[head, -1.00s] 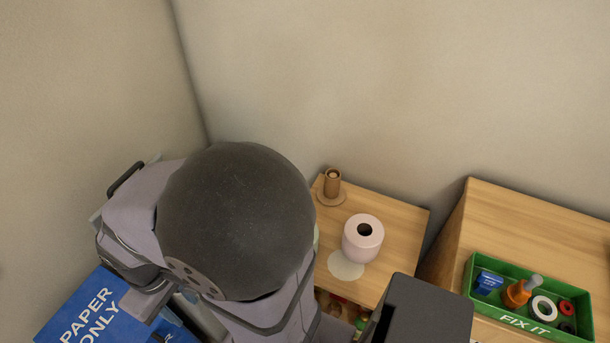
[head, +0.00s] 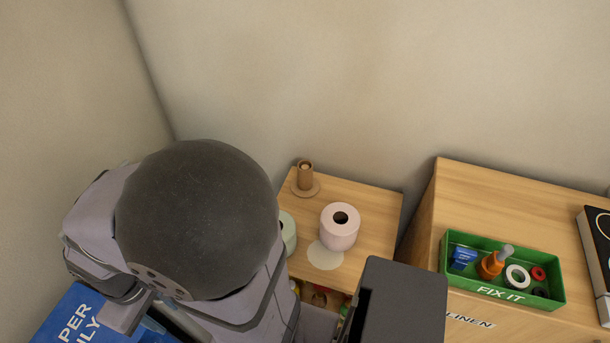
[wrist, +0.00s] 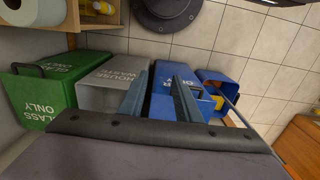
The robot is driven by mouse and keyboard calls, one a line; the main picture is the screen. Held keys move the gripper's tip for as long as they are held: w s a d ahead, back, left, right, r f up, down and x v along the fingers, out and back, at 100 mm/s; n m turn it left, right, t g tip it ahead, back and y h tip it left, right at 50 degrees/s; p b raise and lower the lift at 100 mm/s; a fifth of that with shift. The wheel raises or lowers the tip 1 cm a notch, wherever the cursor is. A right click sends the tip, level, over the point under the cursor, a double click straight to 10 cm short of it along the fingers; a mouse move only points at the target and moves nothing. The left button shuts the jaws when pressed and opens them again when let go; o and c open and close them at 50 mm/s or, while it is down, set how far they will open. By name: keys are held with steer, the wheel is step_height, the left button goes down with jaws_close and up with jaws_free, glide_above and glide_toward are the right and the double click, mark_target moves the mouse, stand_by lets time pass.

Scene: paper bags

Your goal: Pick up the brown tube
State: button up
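The brown tube (head: 306,174) stands upright on a round brown base at the back left corner of a small wooden shelf top, in the head view. It looks like a cardboard tube around a peg. My gripper (wrist: 161,84) shows in the wrist view with its two fingers apart and nothing between them. The fingers point at a row of bins, away from the tube. The tube is not seen in the wrist view. In the head view my arm hides my gripper.
A pink paper roll (head: 339,227) and a partly hidden pale green roll (head: 288,232) share the shelf top (head: 375,215). A green FIX IT tray (head: 500,293) sits on the cabinet at right. Green (wrist: 53,92), grey (wrist: 108,84) and blue (wrist: 166,72) bins stand below.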

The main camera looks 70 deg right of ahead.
stand_by(0.3)
steer(key=o, duration=0.9)
steer(key=shift+c, duration=0.2)
